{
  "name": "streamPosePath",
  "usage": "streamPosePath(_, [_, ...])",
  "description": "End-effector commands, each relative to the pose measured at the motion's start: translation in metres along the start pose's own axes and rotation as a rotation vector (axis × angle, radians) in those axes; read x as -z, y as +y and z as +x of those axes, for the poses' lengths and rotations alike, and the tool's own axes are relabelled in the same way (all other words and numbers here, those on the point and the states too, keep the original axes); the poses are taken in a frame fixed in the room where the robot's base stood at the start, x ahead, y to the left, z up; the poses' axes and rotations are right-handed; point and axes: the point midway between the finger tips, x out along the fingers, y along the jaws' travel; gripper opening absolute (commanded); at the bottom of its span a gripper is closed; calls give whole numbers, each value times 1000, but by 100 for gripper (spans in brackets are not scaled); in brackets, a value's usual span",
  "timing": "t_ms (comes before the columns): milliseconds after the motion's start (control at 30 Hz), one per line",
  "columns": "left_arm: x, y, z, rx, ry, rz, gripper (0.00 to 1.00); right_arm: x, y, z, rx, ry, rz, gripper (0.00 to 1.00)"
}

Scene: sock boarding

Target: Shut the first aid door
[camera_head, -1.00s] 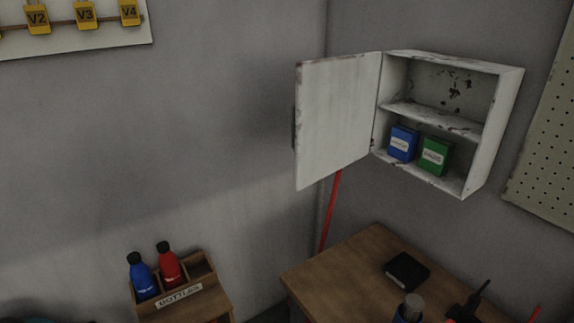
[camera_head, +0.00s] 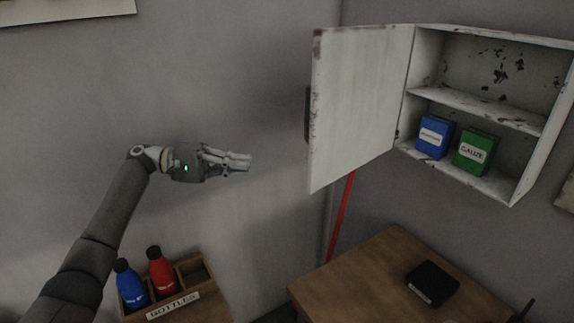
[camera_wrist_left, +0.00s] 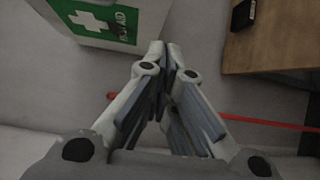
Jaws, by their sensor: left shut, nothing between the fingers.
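The first aid door (camera_head: 358,105) hangs wide open on the left side of the white wall cabinet (camera_head: 470,93). In the left wrist view the door's outer face (camera_wrist_left: 150,22) shows a green first aid sign (camera_wrist_left: 108,20) with a white cross. A blue box (camera_head: 434,136) and a green box labelled GAUZE (camera_head: 476,151) stand on the cabinet's lower shelf. My left gripper (camera_head: 248,161) is shut and empty, pointing right, to the left of the door and apart from it. My right gripper is not in view.
A wooden table (camera_head: 365,265) with a black box (camera_head: 433,283) stands below the cabinet. A red pole (camera_head: 341,215) leans in the corner. A wooden bottle rack (camera_head: 187,305) holds a blue bottle (camera_head: 131,285) and a red bottle (camera_head: 161,272) at lower left.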

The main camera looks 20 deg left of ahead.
Motion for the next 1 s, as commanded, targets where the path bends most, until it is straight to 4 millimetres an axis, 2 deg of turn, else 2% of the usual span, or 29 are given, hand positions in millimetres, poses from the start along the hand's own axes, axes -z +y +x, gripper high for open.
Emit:
streamPosePath(33, [-5,11,-2,-15,-21,14,0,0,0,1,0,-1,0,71])
streamPosePath(100, [-10,20,-2,-28,-39,22,0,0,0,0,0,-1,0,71])
streamPosePath(233, [-12,25,8,-32,-45,23,0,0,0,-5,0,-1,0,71])
streamPosePath(367, [-13,27,30,-32,-45,22,0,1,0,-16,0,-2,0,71])
streamPosePath(700, [-18,29,101,-31,-43,21,0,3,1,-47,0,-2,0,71])
streamPosePath(1000, [-41,26,121,-30,-40,22,0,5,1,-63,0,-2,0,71])
